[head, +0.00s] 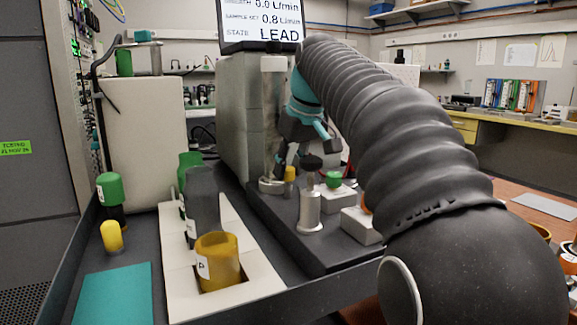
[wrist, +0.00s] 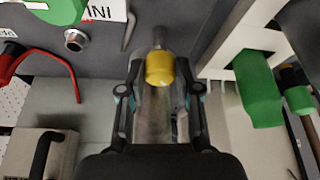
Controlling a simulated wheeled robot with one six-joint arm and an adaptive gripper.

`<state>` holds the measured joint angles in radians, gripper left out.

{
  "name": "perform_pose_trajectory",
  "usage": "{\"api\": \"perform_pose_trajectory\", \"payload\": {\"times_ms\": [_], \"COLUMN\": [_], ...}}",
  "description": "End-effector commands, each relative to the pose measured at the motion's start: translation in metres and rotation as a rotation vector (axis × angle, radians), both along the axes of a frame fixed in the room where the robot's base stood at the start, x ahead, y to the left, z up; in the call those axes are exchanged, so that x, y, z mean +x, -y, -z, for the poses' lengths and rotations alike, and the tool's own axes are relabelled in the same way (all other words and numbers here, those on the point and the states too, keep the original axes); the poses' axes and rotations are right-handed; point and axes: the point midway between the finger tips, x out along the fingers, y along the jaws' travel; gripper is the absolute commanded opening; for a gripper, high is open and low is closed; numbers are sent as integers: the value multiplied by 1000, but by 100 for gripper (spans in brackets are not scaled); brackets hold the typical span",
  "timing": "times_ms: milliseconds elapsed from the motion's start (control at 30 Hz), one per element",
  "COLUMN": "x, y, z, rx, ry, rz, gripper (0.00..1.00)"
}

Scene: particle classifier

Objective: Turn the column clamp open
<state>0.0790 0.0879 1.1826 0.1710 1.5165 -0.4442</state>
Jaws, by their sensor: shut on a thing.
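The column clamp shows as a yellow-ended piece with a grey stem (wrist: 160,70) in the wrist view. In the head view it is the small yellow piece (head: 290,176) at the foot of the upright column (head: 272,120). My gripper (wrist: 159,82) is shut around the clamp, one finger on each side of the yellow end. In the head view my gripper (head: 292,158) comes down in front of the column, and the arm hides part of it. The exact finger contact is hard to see.
A metal cylinder with a black knob (head: 311,205) and a green-capped block (head: 334,185) stand close to my gripper. A white rack (head: 180,270) holds an amber jar (head: 218,258) and bottles at the left. A teal mat (head: 115,295) lies bare at front left.

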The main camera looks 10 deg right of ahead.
Motion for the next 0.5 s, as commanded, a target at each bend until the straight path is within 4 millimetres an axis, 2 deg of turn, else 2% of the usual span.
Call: {"api": "perform_pose_trajectory", "payload": {"times_ms": [267, 500], "x": [0, 1], "y": [1, 2], "z": [-2, -4], "rx": [4, 4], "ry": [-3, -3], "rz": [-68, -234], "gripper": [0, 0]}}
